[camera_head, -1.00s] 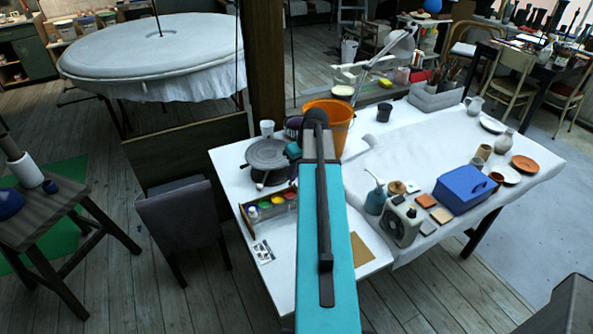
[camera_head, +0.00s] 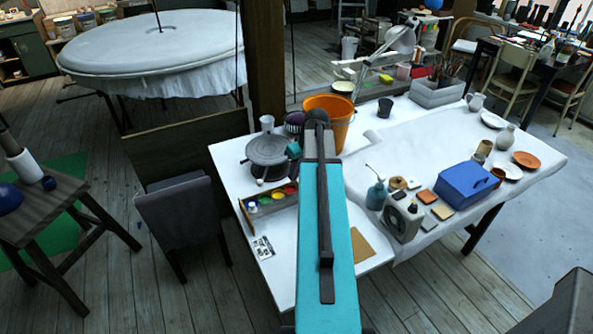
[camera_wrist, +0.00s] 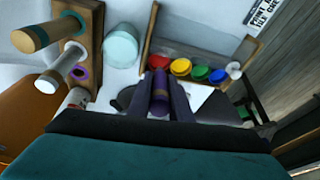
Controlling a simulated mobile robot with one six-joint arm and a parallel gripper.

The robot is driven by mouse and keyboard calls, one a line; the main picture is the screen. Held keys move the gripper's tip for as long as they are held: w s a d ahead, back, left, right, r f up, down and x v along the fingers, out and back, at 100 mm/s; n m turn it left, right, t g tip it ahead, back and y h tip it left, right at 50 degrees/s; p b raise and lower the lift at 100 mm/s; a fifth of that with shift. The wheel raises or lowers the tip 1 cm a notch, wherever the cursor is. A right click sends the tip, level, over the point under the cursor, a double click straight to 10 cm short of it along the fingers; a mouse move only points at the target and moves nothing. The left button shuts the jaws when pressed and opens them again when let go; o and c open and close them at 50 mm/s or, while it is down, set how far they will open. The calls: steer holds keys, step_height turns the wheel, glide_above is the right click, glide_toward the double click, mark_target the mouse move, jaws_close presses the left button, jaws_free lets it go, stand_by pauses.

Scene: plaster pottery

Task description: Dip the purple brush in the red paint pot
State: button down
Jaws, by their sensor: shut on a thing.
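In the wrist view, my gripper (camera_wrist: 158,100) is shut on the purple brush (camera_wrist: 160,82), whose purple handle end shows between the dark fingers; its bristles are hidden. The red paint pot (camera_wrist: 158,62) stands just past the fingertips in the picture, first in a row of pots. I cannot tell how high the brush is above it. In the head view, the red pot (camera_head: 290,190) is at the right end of the paint tray, beside my arm. My arm hides the fingers and brush there.
A wooden rack (camera_wrist: 92,50) with upright handles and a pale cup (camera_wrist: 120,45) stand nearby. In the head view, an orange bucket (camera_head: 338,108) stands behind my arm.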

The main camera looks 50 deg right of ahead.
steer(key=shift+f+b, duration=1.2)
steer(key=shift+f, duration=1.25)
steer(key=shift+r+p, duration=2.05)
steer(key=shift+r, duration=1.5)
